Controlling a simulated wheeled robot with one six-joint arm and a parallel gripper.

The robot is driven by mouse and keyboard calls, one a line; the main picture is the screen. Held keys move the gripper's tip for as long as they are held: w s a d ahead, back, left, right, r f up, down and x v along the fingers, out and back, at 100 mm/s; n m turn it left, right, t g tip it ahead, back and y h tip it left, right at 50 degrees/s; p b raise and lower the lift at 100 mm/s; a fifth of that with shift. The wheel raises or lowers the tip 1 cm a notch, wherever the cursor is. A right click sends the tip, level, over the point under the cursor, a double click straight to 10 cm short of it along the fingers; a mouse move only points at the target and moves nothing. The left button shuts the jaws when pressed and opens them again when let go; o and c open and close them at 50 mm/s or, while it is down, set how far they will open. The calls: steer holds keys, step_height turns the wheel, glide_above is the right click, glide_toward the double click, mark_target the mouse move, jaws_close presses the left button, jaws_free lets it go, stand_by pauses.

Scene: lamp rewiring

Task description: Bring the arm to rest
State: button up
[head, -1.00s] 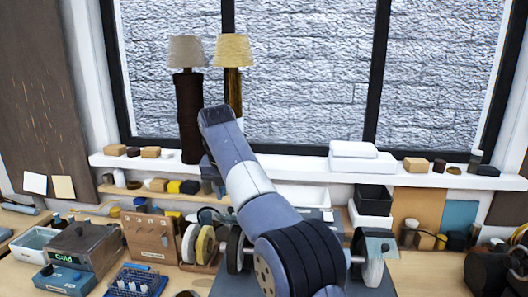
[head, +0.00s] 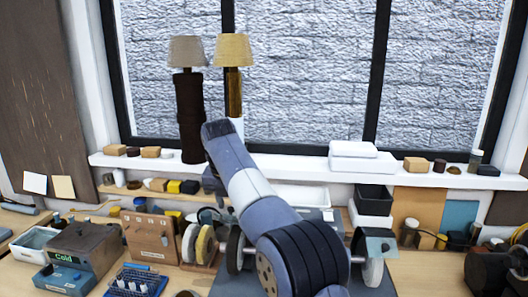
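My arm rises from the bottom middle of the head view, over the workbench (head: 420,280), and bends at its top in front of the window sill. Past the bend a small part of my wrist shows, pointing down behind the upper link. My gripper's fingers are hidden behind the arm, so I cannot see whether they hold anything. Two lamps stand behind the arm: one with a grey shade (head: 186,51) on a dark brown column, one with a tan shade (head: 233,50) on a brown and gold column.
Left on the bench are a grey box labelled "Cold" (head: 62,285), a wooden rack (head: 150,238), wire spools (head: 204,245) and a blue tray (head: 138,281). Right are black and white bins (head: 373,201) and a dark machine (head: 490,272). The sill (head: 270,161) holds small blocks and white boxes (head: 355,158).

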mark_target(230, 211)
steer(key=x, duration=0.3)
steer(key=shift+f, duration=0.2)
steer(key=shift+r, duration=0.1)
steer(key=shift+s+t, duration=0.35)
steer(key=shift+t, duration=0.15)
steer(key=shift+s+t, duration=0.15)
steer(key=shift+t, duration=0.35)
steer(key=shift+s+a+t, duration=0.1)
steer(key=shift+t, duration=0.2)
